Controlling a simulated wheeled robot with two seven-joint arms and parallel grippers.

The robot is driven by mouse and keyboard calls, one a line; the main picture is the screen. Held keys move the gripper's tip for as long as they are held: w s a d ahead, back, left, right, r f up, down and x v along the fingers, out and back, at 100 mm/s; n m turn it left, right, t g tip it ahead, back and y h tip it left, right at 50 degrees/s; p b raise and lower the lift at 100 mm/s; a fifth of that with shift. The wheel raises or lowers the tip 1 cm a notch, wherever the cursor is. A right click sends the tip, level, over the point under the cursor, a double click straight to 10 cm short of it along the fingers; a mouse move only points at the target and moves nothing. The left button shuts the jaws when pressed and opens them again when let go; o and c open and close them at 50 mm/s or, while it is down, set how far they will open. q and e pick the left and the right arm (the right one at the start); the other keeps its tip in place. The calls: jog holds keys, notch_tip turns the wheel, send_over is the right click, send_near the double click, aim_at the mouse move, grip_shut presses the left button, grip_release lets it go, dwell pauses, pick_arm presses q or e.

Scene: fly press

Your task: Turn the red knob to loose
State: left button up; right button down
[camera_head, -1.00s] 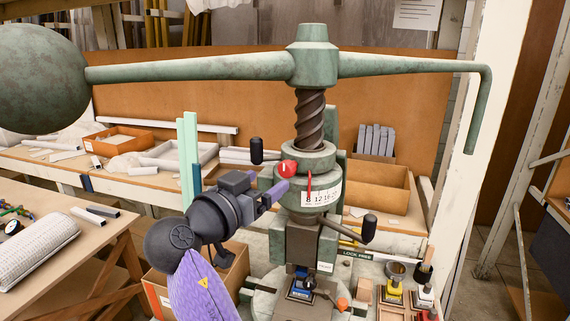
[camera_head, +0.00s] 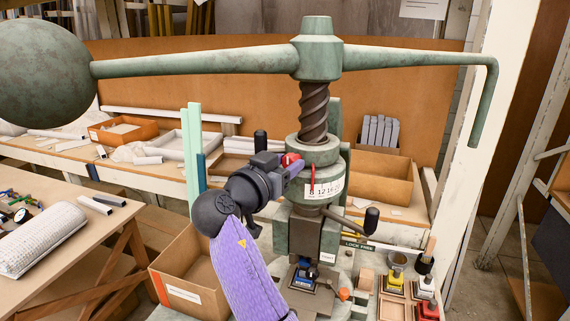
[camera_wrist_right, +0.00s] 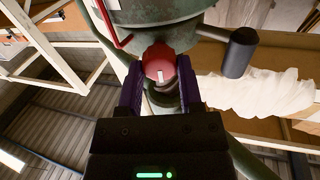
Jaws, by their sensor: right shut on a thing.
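The red knob (camera_head: 291,159) sits on the left side of the green fly press collar (camera_head: 322,165), below the screw. My right gripper (camera_head: 294,166) reaches it from the lower left and partly hides it in the head view. In the right wrist view the red knob (camera_wrist_right: 159,64), with a white pointer mark, sits between the two purple fingers of my right gripper (camera_wrist_right: 159,80), which is shut on it. The white mark points roughly up and down in that view. My left gripper is in neither view.
A black-handled lever (camera_head: 260,140) stands close behind the knob; it also shows in the wrist view (camera_wrist_right: 239,52). Another black-handled lever (camera_head: 370,220) is at the right. The long press arm (camera_head: 190,68) spans overhead.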

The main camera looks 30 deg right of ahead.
jog(key=shift+n, duration=0.3)
jog(key=n+p, duration=0.1)
jog(key=n, duration=0.1)
jog(key=shift+r+n, duration=0.1)
jog(key=shift+n, duration=0.3)
jog(key=n+p, duration=0.2)
jog(key=n, duration=0.2)
jog(key=shift+n+p, duration=0.3)
jog(key=shift+p, duration=0.05)
jog(key=shift+w+n+p, duration=0.1)
jog(key=shift+n+p, duration=0.5)
jog(key=shift+n, duration=0.3)
jog(key=n+p, duration=0.1)
jog(key=n, duration=0.1)
jog(key=shift+n+p, duration=0.35)
jog(key=shift+n, duration=0.05)
jog(key=n+p, duration=0.2)
jog(key=n, duration=0.1)
jog(key=shift+n+p, duration=0.7)
jog(key=shift+n, duration=0.4)
jog(key=shift+f, duration=0.2)
